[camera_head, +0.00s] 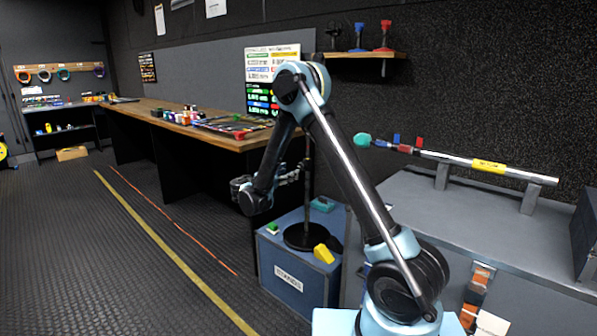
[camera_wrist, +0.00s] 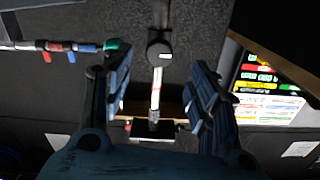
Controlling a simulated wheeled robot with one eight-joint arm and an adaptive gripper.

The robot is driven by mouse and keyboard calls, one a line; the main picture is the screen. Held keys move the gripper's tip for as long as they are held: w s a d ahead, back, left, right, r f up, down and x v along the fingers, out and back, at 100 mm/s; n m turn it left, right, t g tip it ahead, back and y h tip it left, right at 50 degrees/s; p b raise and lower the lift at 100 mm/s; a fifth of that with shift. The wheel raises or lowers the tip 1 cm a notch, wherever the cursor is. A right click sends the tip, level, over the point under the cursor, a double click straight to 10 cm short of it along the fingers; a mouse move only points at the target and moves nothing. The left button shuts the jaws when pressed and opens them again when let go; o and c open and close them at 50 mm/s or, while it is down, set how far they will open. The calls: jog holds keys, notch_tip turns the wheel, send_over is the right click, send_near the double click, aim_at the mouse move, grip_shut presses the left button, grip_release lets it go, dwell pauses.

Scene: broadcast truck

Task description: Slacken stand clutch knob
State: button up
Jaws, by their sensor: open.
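A black stand has its round base (camera_head: 305,238) on a blue case, and its thin post (camera_head: 308,150) rises upright behind my gripper. In the wrist view a dark round knob (camera_wrist: 159,52) shows on the post, with a paler length of post (camera_wrist: 156,90) beside it. My gripper (camera_head: 290,177) is at the height of the post in the head view; its fingers (camera_wrist: 158,88) are apart and empty. The knob appears between and beyond the fingertips. I cannot tell how far away it is. In the head view the knob is not clear.
The blue case (camera_head: 291,284) bears a yellow block (camera_head: 323,254) and small green pieces. A long workbench (camera_head: 190,122) runs behind at left. A silver pole (camera_head: 510,171) rests on a grey case at right. A wall shelf (camera_head: 365,55) is above. The floor at left is clear.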

aim_at(300, 167)
jog(key=x, duration=0.7)
jog(key=shift+w+d, duration=0.2)
jog(key=c, duration=1.1)
